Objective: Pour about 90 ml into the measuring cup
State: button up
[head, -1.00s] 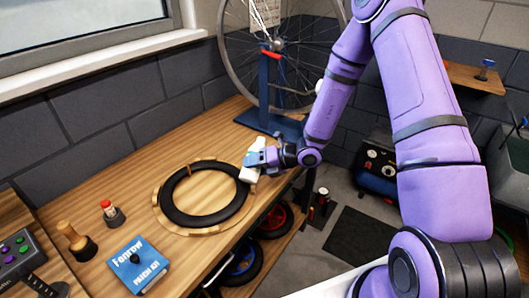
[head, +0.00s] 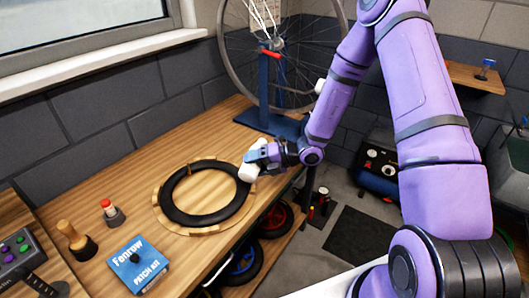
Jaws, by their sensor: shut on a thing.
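My gripper (head: 256,160) is shut on a small white container (head: 249,173), which looks like a bottle. It is held tilted at the right edge of the black ring (head: 180,208) on the bench. The fingers hide part of the container, and its mouth and contents cannot be made out. I cannot pick out a measuring cup in the head view, and no poured liquid can be seen.
The wooden bench (head: 128,184) carries a blue patch kit box (head: 139,266), a red-topped small item (head: 110,210) and a wooden-handled tool (head: 74,240) at left. A blue wheel stand (head: 268,95) with a wheel is at the back. The bench's middle left is clear.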

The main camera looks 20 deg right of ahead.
jog(key=shift+w+d+r+m, duration=0.1)
jog(key=shift+w+r+m, duration=0.1)
jog(key=shift+r+m, duration=0.25)
dwell(0.6)
jog(key=shift+m+g+y, duration=0.3)
jog(key=shift+m+y, duration=0.25)
jog(key=shift+y, duration=0.05)
dwell(0.8)
jog(key=shift+w+d+r+m+p, duration=0.1)
jog(key=shift+d+r+m+p, duration=0.2)
jog(key=shift+r+m+p, duration=0.25)
dwell(1.3)
jog(key=shift+w+r+y, duration=0.25)
jog(key=shift+r+y, duration=0.05)
jog(key=shift+y, duration=0.2)
dwell(0.4)
